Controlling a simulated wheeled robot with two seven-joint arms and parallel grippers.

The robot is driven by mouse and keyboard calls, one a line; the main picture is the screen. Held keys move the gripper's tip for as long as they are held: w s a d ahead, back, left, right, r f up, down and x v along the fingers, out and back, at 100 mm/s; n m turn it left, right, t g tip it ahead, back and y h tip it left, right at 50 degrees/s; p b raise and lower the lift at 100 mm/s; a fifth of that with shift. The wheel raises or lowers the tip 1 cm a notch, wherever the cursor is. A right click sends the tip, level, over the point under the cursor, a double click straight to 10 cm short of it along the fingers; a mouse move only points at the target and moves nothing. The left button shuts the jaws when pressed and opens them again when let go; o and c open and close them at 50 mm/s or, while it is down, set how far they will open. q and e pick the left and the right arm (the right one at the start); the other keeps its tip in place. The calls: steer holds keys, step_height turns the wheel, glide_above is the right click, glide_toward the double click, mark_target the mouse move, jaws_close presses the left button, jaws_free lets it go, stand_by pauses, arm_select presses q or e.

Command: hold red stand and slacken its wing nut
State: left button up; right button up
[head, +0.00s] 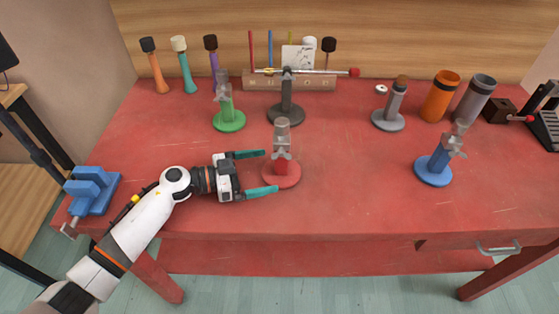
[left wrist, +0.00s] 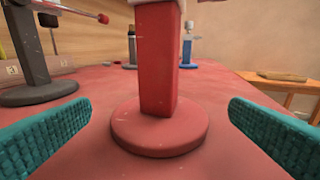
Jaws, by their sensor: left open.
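The red stand (head: 282,174) stands upright on the red table, near the middle of its front half. It has a round red base and a red post, with a grey metal wing nut (head: 283,154) and a grey top piece above. In the left wrist view the red post (left wrist: 158,60) rises from its base between the fingers, and the wing nut is out of frame. My left gripper (head: 262,172) is open, with teal fingers at the left side of the stand, one behind and one in front. The fingers do not touch the post. My right gripper is not in view.
A green stand (head: 229,119), a dark grey stand (head: 287,111) and a blue stand (head: 435,167) stand around it. A blue vise (head: 92,190) sits at the left edge. Mallets and a rack (head: 260,82) line the back. The table right of the red stand is clear.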

mark_target(276, 168)
arm_select(q)
steer(key=p+x, duration=0.1)
steer(key=x, duration=0.2)
steer(key=shift+w+d+r, duration=0.1)
steer(key=shift+d, duration=0.1)
steer(key=shift+w+d, duration=0.15)
steer(key=shift+d, duration=0.4)
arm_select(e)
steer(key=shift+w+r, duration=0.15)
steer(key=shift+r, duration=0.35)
arm_select(q)
steer(key=c, duration=1.8)
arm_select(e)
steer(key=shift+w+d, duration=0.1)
arm_select(q)
steer(key=shift+c, duration=0.2)
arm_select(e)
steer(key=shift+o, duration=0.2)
